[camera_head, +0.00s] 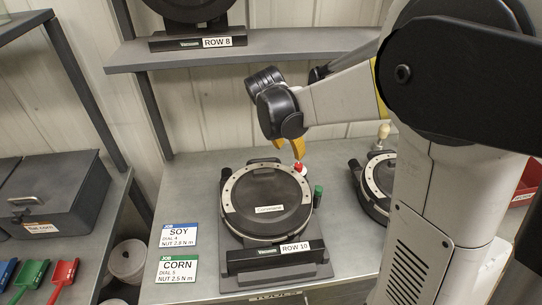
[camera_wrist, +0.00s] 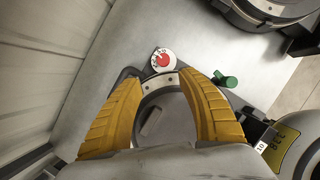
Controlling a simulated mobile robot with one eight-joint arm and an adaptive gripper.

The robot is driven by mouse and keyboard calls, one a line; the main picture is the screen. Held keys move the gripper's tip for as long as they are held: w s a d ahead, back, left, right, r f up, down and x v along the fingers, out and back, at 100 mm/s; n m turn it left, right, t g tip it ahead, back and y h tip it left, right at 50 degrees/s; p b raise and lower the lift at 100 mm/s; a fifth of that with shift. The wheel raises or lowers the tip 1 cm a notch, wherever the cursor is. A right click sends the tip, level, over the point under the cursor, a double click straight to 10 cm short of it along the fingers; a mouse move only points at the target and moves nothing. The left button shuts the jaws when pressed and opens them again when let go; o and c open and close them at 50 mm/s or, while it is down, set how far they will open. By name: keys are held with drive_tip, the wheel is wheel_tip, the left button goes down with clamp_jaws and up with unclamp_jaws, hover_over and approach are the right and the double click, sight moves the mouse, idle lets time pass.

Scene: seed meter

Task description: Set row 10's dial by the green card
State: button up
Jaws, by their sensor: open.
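The row 10 meter (camera_head: 268,240) is a round black unit with a pale bolted rim, marked by a "ROW 10" label (camera_head: 294,247). A small white dial with a red centre (camera_head: 299,168) sits at its back right edge; it also shows in the wrist view (camera_wrist: 163,61). Its setting is too small to read. The green card (camera_head: 177,270) reads "CORN, DIAL 5, NUT 2.5 N m". My gripper (camera_head: 288,147) is open and empty above the meter's back edge. In the wrist view, the dial lies just beyond and between the yellow fingertips (camera_wrist: 164,78), apart from them.
A green-topped knob (camera_head: 318,194) stands right of the meter. A blue "SOY" card (camera_head: 178,235) lies above the green card. Another meter (camera_head: 378,181) stands to the right, partly behind my arm. The row 8 shelf (camera_head: 250,54) is above.

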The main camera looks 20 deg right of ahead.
sight(298, 165)
drive_tip(key=shift+s+d+f, duration=0.1)
drive_tip(key=shift+d+f, duration=0.1)
drive_tip(key=shift+f, duration=0.1)
drive_tip(key=b+x, duration=0.1)
drive_tip(key=x, duration=0.2)
drive_tip(key=b+x, duration=0.1)
drive_tip(key=x, duration=0.3)
drive_tip(key=b+x, duration=0.1)
drive_tip(key=x, duration=0.2)
drive_tip(key=shift+d+f, duration=0.15)
drive_tip(key=shift+d, duration=0.2)
clamp_jaws()
